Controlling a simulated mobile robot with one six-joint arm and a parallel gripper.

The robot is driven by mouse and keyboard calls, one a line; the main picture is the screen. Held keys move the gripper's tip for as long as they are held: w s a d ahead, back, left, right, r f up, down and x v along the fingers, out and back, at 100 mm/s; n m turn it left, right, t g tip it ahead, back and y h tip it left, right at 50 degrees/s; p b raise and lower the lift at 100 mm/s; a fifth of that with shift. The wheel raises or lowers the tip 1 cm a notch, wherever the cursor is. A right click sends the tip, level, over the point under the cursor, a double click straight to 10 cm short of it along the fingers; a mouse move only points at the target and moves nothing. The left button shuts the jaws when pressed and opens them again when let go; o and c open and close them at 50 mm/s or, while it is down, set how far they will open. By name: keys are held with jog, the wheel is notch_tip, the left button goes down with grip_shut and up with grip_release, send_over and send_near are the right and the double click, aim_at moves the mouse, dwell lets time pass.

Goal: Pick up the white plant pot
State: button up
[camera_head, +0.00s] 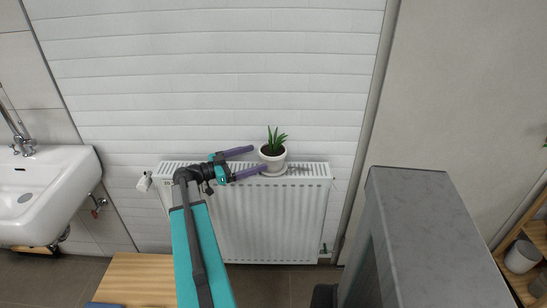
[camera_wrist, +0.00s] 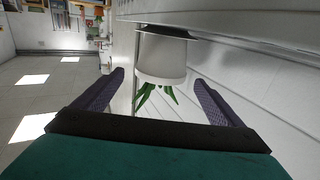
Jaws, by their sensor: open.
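The white plant pot (camera_head: 272,161) holds a small green plant and stands upright on a saucer on top of the white radiator (camera_head: 270,215). My gripper (camera_head: 258,159) is open and empty, reaching in from the left with its purple fingers pointing at the pot. In the head view one fingertip is at the pot's near lower side and the other is near its upper left. In the wrist view the pot (camera_wrist: 163,58) appears upside down, ahead of and between the open fingers (camera_wrist: 158,85). I cannot tell whether a finger touches it.
The tiled wall (camera_head: 220,80) rises directly behind the radiator. A white sink (camera_head: 45,195) is at the left, and a wooden surface (camera_head: 135,280) is below. A tall grey block (camera_head: 430,230) stands at the right front, with a wooden shelf (camera_head: 530,240) farther right.

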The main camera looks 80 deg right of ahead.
aim_at(273, 149)
jog(key=shift+p+x, duration=0.35)
jog(key=shift+x, duration=1.45)
jog(key=shift+r+p+x, duration=0.15)
jog(key=shift+p+x, duration=0.4)
jog(key=shift+x, duration=0.4)
jog(key=shift+r+p+x, duration=0.15)
jog(key=shift+p+x, duration=0.4)
jog(key=shift+x, duration=0.4)
jog(key=shift+s+d+f, duration=0.1)
jog(key=shift+s+d, duration=0.4)
jog(key=shift+d, duration=0.05)
jog(key=c, duration=1.2)
jog(key=shift+c, duration=0.2)
